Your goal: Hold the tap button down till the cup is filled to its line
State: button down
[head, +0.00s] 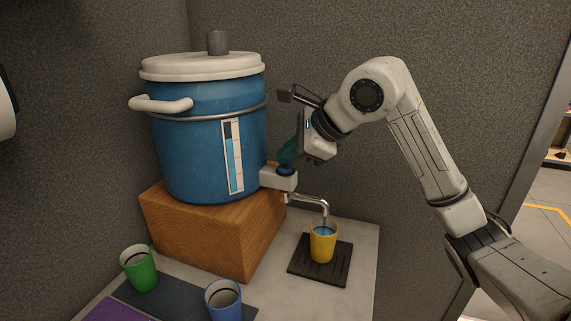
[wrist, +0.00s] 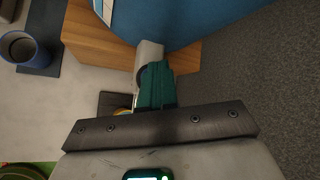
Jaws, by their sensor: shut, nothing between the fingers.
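The blue dispenser (head: 188,150) stands on a wooden block, with a level gauge on its front. Its tap housing (head: 270,180) carries a dark blue button (head: 286,170). My gripper (head: 287,156) has green fingers, shut and empty, with the tips at the button; I cannot tell whether they press it. In the wrist view the fingers (wrist: 155,85) cover most of the button. The yellow cup (head: 323,244) stands upright under the spout (head: 324,205), with bluish liquid visible inside. Its fill line is too small to tell. In the wrist view the cup is almost wholly hidden.
The yellow cup is on a black drip mat (head: 300,268). A green cup (head: 139,270) and a blue cup (head: 222,299) stand at the front left on a dark mat (head: 180,305). The wooden block (head: 225,245) raises the dispenser; grey walls stand behind.

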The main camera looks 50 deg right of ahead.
aim_at(289, 168)
jog(key=shift+r, duration=0.85)
jog(key=shift+p, duration=0.3)
jog(key=shift+r+p, duration=1.15)
jog(key=shift+r, duration=1.35)
